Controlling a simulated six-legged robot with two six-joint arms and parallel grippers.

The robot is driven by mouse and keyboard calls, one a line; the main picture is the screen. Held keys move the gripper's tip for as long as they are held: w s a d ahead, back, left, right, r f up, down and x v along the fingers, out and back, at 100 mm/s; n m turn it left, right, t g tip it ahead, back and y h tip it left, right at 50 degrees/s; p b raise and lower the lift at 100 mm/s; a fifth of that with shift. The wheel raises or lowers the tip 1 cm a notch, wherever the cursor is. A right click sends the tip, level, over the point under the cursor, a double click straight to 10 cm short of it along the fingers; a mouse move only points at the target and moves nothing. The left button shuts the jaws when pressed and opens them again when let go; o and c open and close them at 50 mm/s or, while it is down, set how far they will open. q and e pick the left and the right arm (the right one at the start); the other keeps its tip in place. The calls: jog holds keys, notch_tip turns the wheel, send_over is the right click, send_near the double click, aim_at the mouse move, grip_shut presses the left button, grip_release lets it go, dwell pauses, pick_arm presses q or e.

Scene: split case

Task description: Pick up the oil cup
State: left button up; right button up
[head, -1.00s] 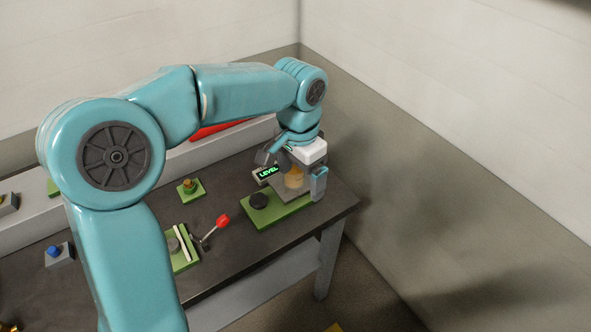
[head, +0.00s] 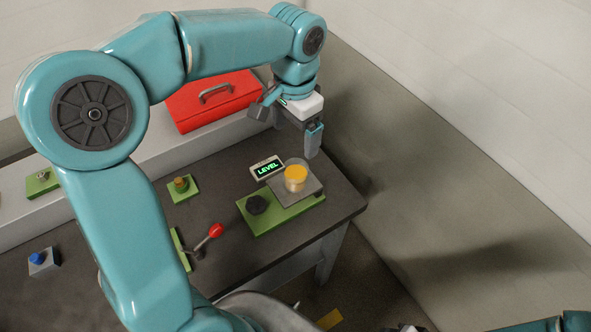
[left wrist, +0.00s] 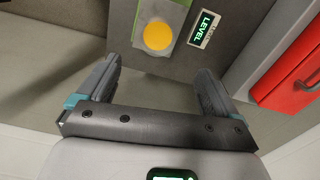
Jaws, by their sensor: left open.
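The oil cup (head: 295,180) is a clear cup with yellow oil. It stands on a grey plate at the right end of a green base (head: 262,222) on the bench. In the left wrist view the cup (left wrist: 157,36) shows as a yellow disc, seen from above. My left gripper (head: 287,128) is open and empty, above and behind the cup in the head view. In the left wrist view its two fingers (left wrist: 157,68) are spread apart, with the cup beyond their tips.
A red-knobbed lever (head: 215,231) and a red toolbox (head: 213,100) are nearby. The wall (head: 430,170) is close on the right.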

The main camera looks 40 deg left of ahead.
pick_arm(q)
send_near(296, 174)
jog(key=shift+s+d+f, duration=0.3)
jog(key=shift+s+d, duration=0.05)
jog(key=shift+s, duration=0.2)
jog(key=shift+s+d+f, duration=0.3)
jog(key=shift+s, duration=0.2)
jog(key=shift+f, duration=0.65)
notch_tip(296, 174, down, 4)
jog(key=shift+r+p, duration=0.1)
jog(key=shift+p, duration=0.35)
jog(key=shift+w+f, duration=0.2)
jog(key=shift+f, duration=0.1)
jog(key=shift+s+r, duration=0.1)
jog(key=shift+s, duration=0.05)
jog(key=shift+c, duration=1.2)
jog(key=c, duration=0.9)
